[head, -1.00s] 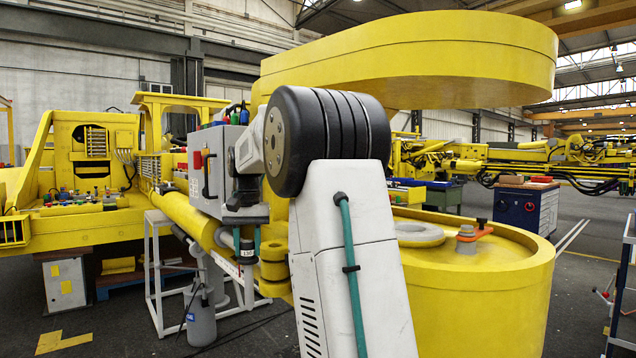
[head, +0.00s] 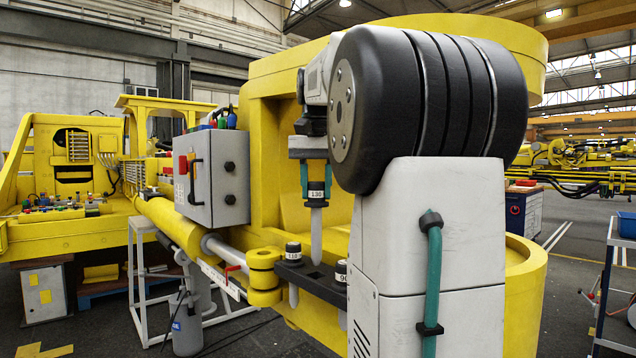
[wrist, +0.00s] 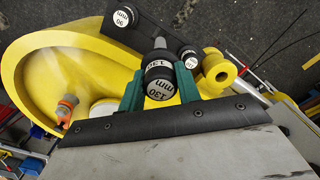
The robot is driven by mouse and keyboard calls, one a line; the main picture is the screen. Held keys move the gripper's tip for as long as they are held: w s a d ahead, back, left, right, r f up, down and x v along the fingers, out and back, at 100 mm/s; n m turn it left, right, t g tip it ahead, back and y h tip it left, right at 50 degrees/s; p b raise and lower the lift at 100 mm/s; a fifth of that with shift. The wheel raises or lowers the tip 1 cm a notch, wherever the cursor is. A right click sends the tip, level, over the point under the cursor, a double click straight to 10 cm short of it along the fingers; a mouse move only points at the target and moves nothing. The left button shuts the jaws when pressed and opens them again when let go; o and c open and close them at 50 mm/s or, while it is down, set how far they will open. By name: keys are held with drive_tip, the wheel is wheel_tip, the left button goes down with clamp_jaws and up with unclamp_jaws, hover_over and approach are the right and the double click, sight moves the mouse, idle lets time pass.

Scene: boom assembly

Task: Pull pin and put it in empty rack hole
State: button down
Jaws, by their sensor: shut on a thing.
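My gripper (head: 316,183) has green fingers shut on the 130 mm pin (head: 316,232), which has a black head and a pale shaft. The pin hangs upright, its tip a little above the black rack (head: 325,290). In the wrist view its head (wrist: 159,84) sits between the fingers (wrist: 159,92). The rack carries a 110 pin (head: 293,252) on the left and a 90 pin (head: 341,271) on the right, with a dark empty hole (head: 315,274) between them. My arm partly covers the rack's right end. Whether the tip is directly over the hole is unclear.
A yellow lug (head: 264,272) stands just left of the rack, at the end of a cylinder rod. A grey control box (head: 213,180) is further left. The large yellow boom (head: 262,150) rises close behind my gripper. A blue trolley (head: 612,270) stands at the right.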

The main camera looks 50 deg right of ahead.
sight(316, 218)
drive_tip(key=shift+f, duration=7.4)
drive_tip(key=c, duration=0.9)
unclamp_jaws()
drive_tip(key=shift+r, duration=3.9)
